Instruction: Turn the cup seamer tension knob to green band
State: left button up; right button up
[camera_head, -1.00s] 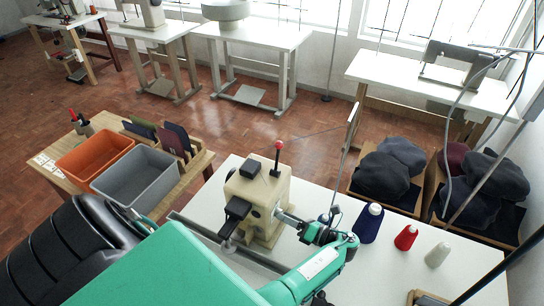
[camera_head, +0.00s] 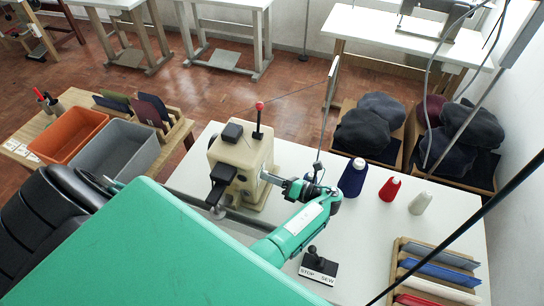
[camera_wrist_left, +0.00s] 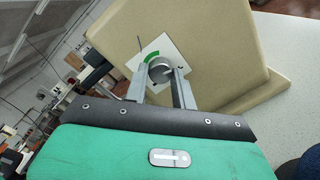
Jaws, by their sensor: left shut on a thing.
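The cup seamer (camera_head: 240,165) is a cream machine on the white table, with a red-tipped lever on top. My left gripper (camera_head: 268,178) reaches its right side in the head view, where the knob is hidden. In the left wrist view the round grey tension knob (camera_wrist_left: 160,69) sits on a white plate (camera_wrist_left: 172,48) on the seamer's cream face. A green band (camera_wrist_left: 152,57) curves beside the knob, at its upper left. My left gripper (camera_wrist_left: 161,74) is shut on the knob, a finger on each side. I cannot make out the knob's pointer. My right gripper is not in view.
A STOP/SEW switch (camera_head: 316,264) stands on the table below my arm. Blue (camera_head: 353,178), red (camera_head: 389,190) and white (camera_head: 420,203) thread cones stand to the right. A rack of coloured pieces (camera_head: 437,270) is at the lower right. The table between cones and rack is clear.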

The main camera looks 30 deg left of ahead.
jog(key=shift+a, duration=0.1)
pick_arm(q)
jog(key=n+g+b, duration=0.1)
jog(key=n+b, duration=0.1)
jog(key=n, duration=0.8)
jog(key=n+g+b, duration=0.1)
jog(key=n+b, duration=0.2)
jog(key=n, duration=0.8)
jog(key=shift+w+f+n+y, duration=0.15)
jog(key=shift+w+n+y, duration=0.05)
jog(key=shift+n+y, duration=0.1)
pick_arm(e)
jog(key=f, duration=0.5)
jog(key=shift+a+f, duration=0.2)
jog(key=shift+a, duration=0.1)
pick_arm(q)
jog(key=shift+a+b, duration=0.1)
jog(key=shift+b, duration=0.2)
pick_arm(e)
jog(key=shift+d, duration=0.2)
pick_arm(q)
jog(key=o, duration=1)
